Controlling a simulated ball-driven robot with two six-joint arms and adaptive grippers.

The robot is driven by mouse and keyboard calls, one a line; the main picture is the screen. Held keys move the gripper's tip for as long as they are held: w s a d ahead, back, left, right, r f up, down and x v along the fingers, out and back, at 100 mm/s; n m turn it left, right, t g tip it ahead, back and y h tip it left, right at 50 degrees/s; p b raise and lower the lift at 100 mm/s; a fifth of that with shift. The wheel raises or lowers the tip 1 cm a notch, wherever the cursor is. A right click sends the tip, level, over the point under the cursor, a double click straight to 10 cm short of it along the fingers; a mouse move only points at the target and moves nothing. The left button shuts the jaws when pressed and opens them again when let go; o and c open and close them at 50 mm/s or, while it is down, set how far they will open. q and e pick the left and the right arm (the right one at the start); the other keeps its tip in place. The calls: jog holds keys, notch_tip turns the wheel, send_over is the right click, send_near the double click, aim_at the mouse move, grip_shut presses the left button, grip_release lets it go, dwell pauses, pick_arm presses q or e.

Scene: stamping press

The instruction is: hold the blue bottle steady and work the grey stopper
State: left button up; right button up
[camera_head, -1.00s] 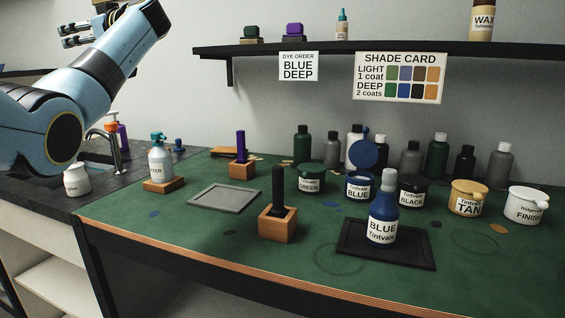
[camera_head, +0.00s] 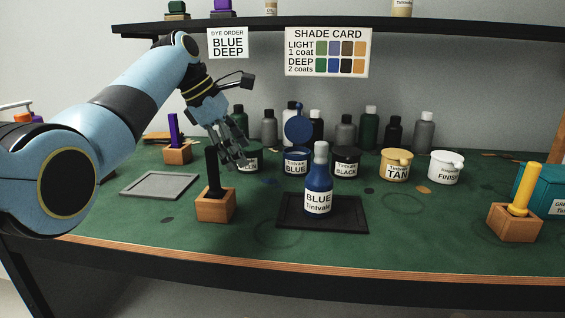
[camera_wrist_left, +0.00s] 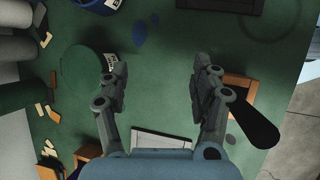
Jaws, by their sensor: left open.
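The blue bottle (camera_head: 318,200) stands upright on a black tray (camera_head: 353,221) in the head view. Its grey stopper (camera_head: 321,151) sits on top of the neck. My left gripper (camera_head: 237,160) is open and empty, pointing down over the bench, left of the bottle and apart from it. It partly hides the green dye jar (camera_head: 252,163). In the left wrist view my open fingers (camera_wrist_left: 160,85) have bare green bench between them; the bottle is not identifiable there. My right gripper is not in view.
A wooden block with a black handle (camera_head: 213,180) stands close below my left gripper. The open blue dye jar (camera_head: 296,166) and black jar (camera_head: 345,164) stand behind the bottle. A grey plate (camera_head: 160,186) lies at left. A yellow-handled block (camera_head: 516,220) stands right.

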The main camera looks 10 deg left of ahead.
aim_at(313, 191)
pick_arm(q)
jog(key=s+d+g+h, duration=0.1)
jog(key=s+d, duration=0.1)
jog(key=d, duration=0.1)
jog(key=s+d+g+h, duration=0.1)
jog(key=s+d+h, duration=0.1)
jog(key=d, duration=0.2)
jog(key=s+d+h, duration=0.1)
jog(key=s+d, duration=0.1)
jog(key=d, duration=0.1)
jog(key=shift+d+f+g, duration=0.25)
jog(key=shift+d+g, duration=0.05)
jog(key=shift+g, duration=0.1)
jog(key=x, duration=0.7)
jog(key=shift+d+f, duration=0.1)
jog(key=shift+d, duration=0.2)
grip_shut()
jog(key=shift+f, duration=0.1)
jog(key=shift+o, duration=0.6)
grip_release()
grip_shut()
